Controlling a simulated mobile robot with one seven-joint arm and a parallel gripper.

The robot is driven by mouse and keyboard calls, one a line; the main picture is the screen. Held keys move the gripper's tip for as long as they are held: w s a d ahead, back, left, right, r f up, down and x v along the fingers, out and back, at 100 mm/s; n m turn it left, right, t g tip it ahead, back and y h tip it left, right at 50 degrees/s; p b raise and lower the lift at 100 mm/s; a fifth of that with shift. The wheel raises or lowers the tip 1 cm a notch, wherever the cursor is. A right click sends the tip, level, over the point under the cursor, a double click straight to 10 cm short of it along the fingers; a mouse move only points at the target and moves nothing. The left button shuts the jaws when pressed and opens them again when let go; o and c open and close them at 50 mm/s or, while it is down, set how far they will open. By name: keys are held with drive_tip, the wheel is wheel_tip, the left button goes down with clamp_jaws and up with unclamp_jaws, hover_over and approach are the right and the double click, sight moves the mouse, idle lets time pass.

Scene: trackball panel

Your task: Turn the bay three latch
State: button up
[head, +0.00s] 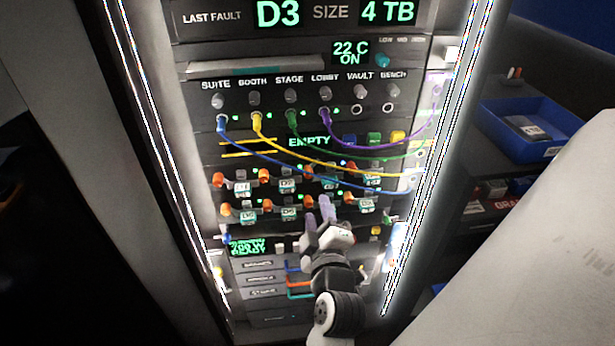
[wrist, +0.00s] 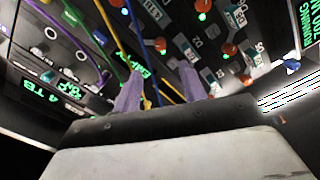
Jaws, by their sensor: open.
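Blue, yellow, green and purple cables (head: 290,156) droop across the panel above the bays. A display (head: 278,12) reads LAST FAULT D3. Bright strips edge the panel. A blue bin (head: 530,128) stands at right, and a pale surface fills the lower right.

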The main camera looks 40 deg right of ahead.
sight(309, 175)
drive_tip(key=b+x, duration=0.1)
drive_tip(key=b, duration=0.4)
drive_tip(key=b+x, duration=0.2)
drive_tip(key=b, duration=0.2)
drive_tip(key=shift+f+b, duration=0.3)
drive_tip(key=shift+b, duration=0.05)
drive_tip(key=b, duration=0.3)
drive_tip(key=x, duration=0.2)
drive_tip(key=p+x, duration=0.1)
drive_tip(key=x, duration=0.5)
drive_tip(key=shift+w+d+r+p, duration=0.15)
drive_tip(key=shift+w+r+p, duration=0.05)
drive_tip(key=shift+r+p, duration=0.15)
clamp_jaws()
